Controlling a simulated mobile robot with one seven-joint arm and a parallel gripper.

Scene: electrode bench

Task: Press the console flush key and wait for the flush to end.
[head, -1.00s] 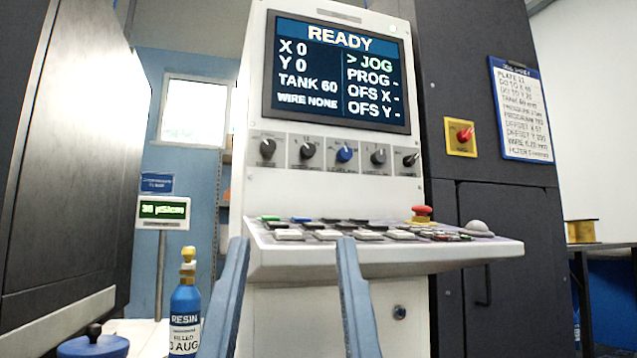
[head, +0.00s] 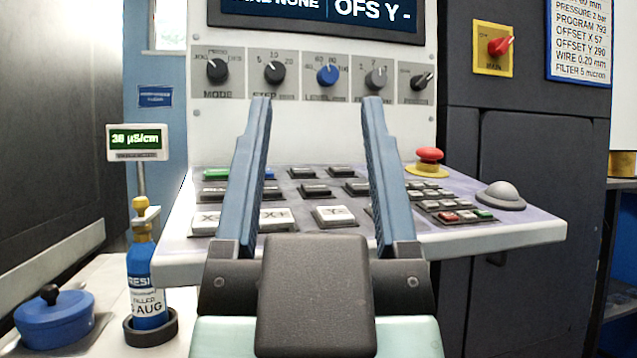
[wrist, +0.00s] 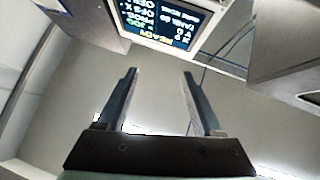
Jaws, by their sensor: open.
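The console key panel (head: 480,238) slopes toward me in the head view, with several white, dark and green keys. Most key labels are too small to read, so I cannot tell which is the flush key; X and Y marks show on white front keys. My gripper (head: 316,100) is open and empty, its two blue fingers pointing up in front of the panel and hiding some keys. The console screen (head: 300,12) is mostly cut off at the top. In the wrist view, the screen (wrist: 165,20) appears upside down beyond my open gripper (wrist: 160,72).
A red emergency button (head: 429,155) and a grey dome (head: 501,194) sit at the panel's right. A row of knobs (head: 327,75) is above. At left stand a resin bottle (head: 146,280), a blue lidded pot (head: 54,315) and a µS/cm display (head: 137,142).

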